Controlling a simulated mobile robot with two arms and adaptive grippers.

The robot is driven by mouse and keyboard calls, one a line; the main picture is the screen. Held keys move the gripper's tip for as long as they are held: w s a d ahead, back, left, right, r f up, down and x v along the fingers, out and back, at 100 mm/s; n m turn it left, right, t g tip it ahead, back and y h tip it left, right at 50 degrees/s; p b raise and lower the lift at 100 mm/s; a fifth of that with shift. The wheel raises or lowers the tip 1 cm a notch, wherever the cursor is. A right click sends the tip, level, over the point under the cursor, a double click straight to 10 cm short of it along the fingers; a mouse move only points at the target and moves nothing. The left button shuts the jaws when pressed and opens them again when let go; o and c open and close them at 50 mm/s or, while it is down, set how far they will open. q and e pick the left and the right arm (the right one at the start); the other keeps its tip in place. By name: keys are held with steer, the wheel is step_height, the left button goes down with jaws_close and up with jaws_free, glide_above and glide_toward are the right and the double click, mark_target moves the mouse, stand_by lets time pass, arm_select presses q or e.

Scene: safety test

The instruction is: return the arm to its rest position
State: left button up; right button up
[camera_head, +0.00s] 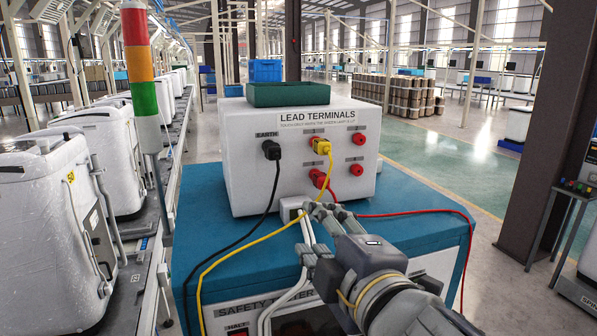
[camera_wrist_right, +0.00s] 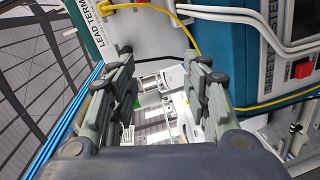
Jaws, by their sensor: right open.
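My right arm comes in from the bottom right in the head view. Its gripper (camera_head: 324,212) is in front of the white LEAD TERMINALS box (camera_head: 243,190), below the plugs. In the right wrist view the fingers of this gripper (camera_wrist_right: 163,62) stand apart with nothing between them. A black plug (camera_head: 271,150) sits at the EARTH terminal. A yellow plug (camera_head: 321,146) sits at an upper red terminal. A red plug (camera_head: 318,178) sits at a lower one, close above the fingers. My left gripper is in neither view.
The box stands on a blue safety tester cabinet (camera_head: 200,225). A green tray (camera_head: 288,94) lies on top. Black, yellow and red leads (camera_head: 420,213) hang around my right arm. A signal tower (camera_head: 140,70) and white machines (camera_head: 45,225) line the left. Open floor (camera_head: 450,165) lies right.

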steer(key=s+d+f+m+g+h, duration=0.1)
steer(key=s+d+f+m+g, duration=0.25)
steer(key=f, duration=0.85)
steer(key=d+f+m+g+h, duration=0.15)
steer(key=d+f+m, duration=0.35)
steer(key=f, duration=0.8)
steer(key=s+d+f+m+g+h, duration=0.1)
steer(key=s+d+f+m+g, duration=0.35)
steer(key=s+f, duration=0.6)
steer(key=s+d+f+m+g+h, duration=0.1)
steer(key=s+d+f+m+g, duration=0.3)
steer(key=s+f, duration=0.6)
step_height(320, 180, down, 32)
steer(key=s+f+b, duration=0.1)
steer(key=b, duration=0.4)
arm_select(q)
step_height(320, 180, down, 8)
steer(key=b, duration=0.3)
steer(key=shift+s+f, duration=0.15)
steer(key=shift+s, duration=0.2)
arm_select(e)
steer(key=s+d+f, duration=0.1)
steer(key=s+f, duration=0.7)
steer(key=s+d+f+g, duration=0.1)
steer(key=s+d+f, duration=0.1)
steer(key=s+f, duration=0.6)
steer(key=shift+s+d+f, duration=0.15)
steer(key=shift+d+f, duration=0.15)
steer(key=shift+f, duration=0.5)
